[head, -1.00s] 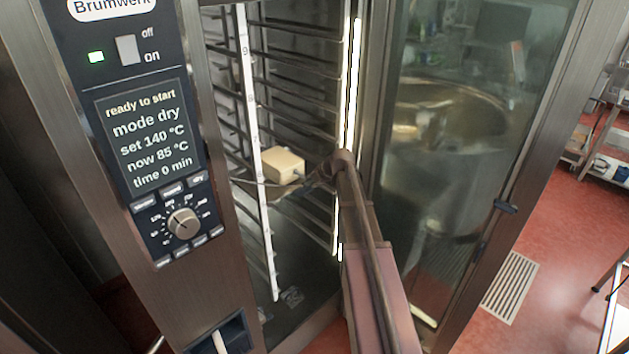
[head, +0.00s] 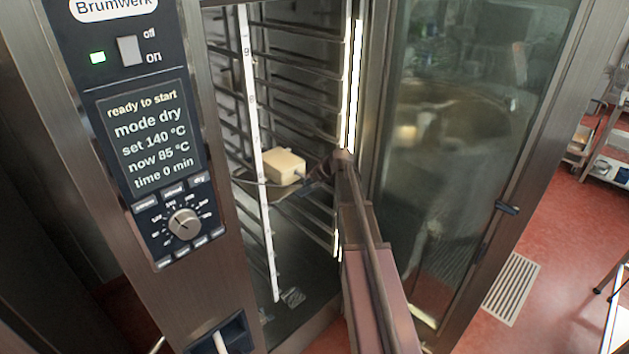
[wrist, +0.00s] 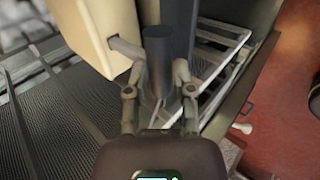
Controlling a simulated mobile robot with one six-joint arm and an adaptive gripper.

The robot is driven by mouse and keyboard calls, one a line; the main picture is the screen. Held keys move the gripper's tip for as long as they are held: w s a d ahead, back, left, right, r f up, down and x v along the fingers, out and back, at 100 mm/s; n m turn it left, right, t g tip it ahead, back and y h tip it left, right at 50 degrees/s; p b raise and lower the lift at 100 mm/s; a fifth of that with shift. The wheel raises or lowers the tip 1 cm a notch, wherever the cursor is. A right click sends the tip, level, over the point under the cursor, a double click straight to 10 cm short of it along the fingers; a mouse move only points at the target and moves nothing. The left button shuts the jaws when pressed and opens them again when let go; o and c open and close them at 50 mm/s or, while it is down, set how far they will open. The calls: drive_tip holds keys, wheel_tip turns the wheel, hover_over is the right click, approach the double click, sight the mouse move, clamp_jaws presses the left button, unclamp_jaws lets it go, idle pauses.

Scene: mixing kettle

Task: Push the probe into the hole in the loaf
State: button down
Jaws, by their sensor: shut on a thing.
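The loaf (head: 285,166), a pale beige block, sits on a rack level inside the open oven; it also shows at the upper left of the wrist view (wrist: 100,30). My gripper (head: 318,176) is at the loaf's right side. In the wrist view my gripper (wrist: 159,80) is shut on the probe (wrist: 158,60), a dark upright cylinder between the two fingers.
Rack rails (head: 300,85) line the oven wall behind and above the loaf. A white upright strip (head: 255,150) stands in front to the left. The glass door (head: 450,170) stands open at the right. A dark perforated tray (wrist: 60,110) lies beneath the loaf.

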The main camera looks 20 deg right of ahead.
drive_tip(key=shift+w+a, duration=0.2)
drive_tip(key=shift+w, duration=0.35)
drive_tip(key=shift+w+a, duration=0.15)
drive_tip(key=shift+w, duration=0.35)
idle(0.9)
drive_tip(key=shift+c, duration=2)
unclamp_jaws()
drive_tip(key=o, duration=0.4)
drive_tip(key=shift+s+r+p, duration=0.1)
drive_tip(key=shift+r+p, duration=0.3)
drive_tip(key=shift+r+p, duration=3.1)
